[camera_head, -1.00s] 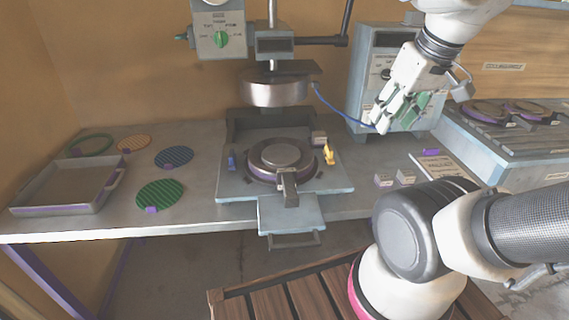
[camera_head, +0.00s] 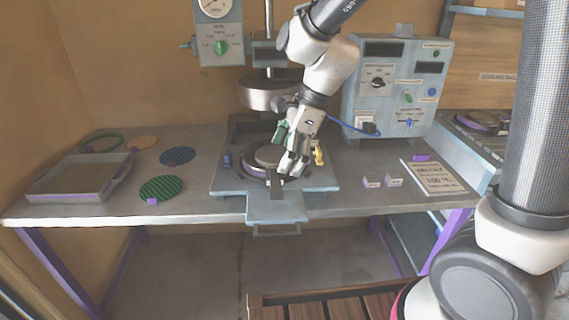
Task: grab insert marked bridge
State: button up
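Two small pale blocks with labels, a left one (camera_head: 372,181) and a right one (camera_head: 393,181), stand on the table right of the press; the labels are too small to read, so I cannot tell which insert is marked bridge. Round patterned discs lie at the left: a green one (camera_head: 161,188), a blue one (camera_head: 178,156) and an orange one (camera_head: 142,143). My gripper (camera_head: 292,172) points down over the press base (camera_head: 232,185), in front of the round plate (camera_head: 266,157), which it partly hides. Its fingertips are too small to show a gap or anything held.
A shallow tray (camera_head: 75,190) stands at the table's left. The press head (camera_head: 262,95) hangs close behind my gripper. A control box (camera_head: 398,88) with a blue cable stands at the back right. A printed card (camera_head: 436,177) lies at the right.

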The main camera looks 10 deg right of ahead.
aim_at(275, 177)
jog(key=shift+m, duration=0.4)
jog(key=x, duration=0.7)
jog(key=shift+w+d+f, duration=0.1)
jog(key=shift+f, duration=0.35)
jog(key=shift+c, duration=0.2)
jog(key=shift+r, duration=0.1)
jog(key=c, duration=1.1)
jog(key=shift+w, duration=0.1)
